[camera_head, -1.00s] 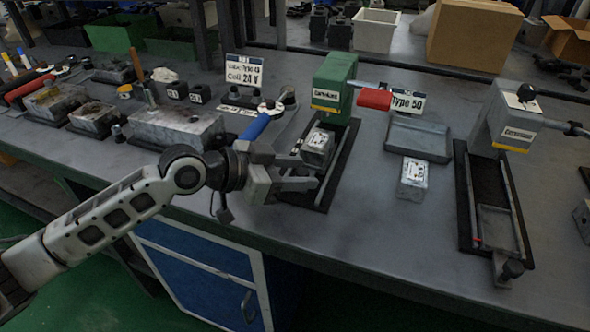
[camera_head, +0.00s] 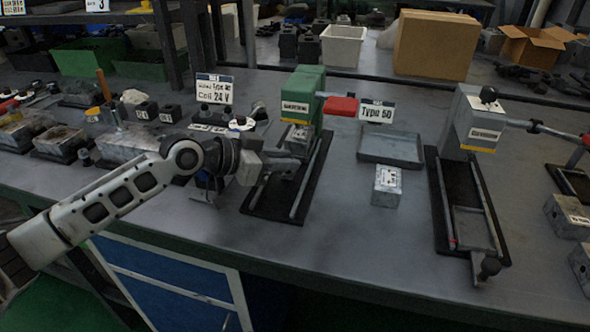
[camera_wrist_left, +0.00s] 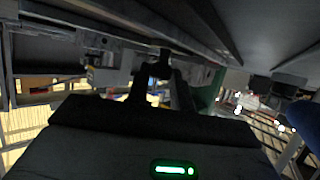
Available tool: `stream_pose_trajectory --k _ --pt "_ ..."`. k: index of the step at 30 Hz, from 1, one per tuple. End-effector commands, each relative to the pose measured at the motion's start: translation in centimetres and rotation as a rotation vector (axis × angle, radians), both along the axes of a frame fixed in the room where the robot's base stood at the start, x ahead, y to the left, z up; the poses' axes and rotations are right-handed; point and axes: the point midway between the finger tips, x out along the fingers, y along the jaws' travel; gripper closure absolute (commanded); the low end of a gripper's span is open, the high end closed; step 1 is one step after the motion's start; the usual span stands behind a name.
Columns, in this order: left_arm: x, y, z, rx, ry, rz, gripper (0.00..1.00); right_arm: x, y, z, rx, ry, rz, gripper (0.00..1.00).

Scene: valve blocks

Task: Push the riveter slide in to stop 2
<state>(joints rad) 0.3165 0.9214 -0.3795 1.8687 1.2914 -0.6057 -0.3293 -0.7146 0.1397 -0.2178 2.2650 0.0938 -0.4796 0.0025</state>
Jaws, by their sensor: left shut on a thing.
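The green press (camera_head: 303,95) stands on a dark base with two rails (camera_head: 308,178); its small label is hard to read. A grey labelled block (camera_head: 299,138) sits at the back of these rails, close under the press head, and seems to ride on the slide. My left gripper (camera_head: 282,168) is over the rails, just in front of the block, and shut on the slide's front handle. In the left wrist view a dark knob (camera_wrist_left: 160,70) shows between the fingers. The slide's own plate and any stop marks are mostly hidden by the gripper. My right gripper is not in view.
A red-handled lever (camera_head: 340,105) sticks out right of the press. A grey tray (camera_head: 390,148) and a loose block (camera_head: 388,186) lie to the right. A grey press (camera_head: 470,125) with its own slide stands further right. The front table strip is clear.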

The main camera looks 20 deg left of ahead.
Motion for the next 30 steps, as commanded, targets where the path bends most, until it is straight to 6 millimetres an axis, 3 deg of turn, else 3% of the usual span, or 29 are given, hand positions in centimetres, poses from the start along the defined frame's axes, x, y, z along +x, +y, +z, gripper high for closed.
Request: stream_pose_trajectory --k 6,7,9,20,30 --pt "0.3 0.2 0.3 -0.003 -0.01 0.007 1.0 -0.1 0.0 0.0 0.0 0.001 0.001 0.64" --pt "0.3 0.2 0.3 -0.003 -0.01 0.007 0.69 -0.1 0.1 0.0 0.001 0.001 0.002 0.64" --pt "0.3 0.1 0.3 -0.003 -0.01 0.006 0.55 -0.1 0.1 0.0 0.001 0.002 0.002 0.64" --pt "-0.2 0.3 0.3 -0.002 -0.006 0.003 0.55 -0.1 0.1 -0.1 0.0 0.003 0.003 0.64" --pt "-4.6 3.8 2.3 0.004 -0.002 0.005 0.55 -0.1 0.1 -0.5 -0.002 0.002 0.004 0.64"
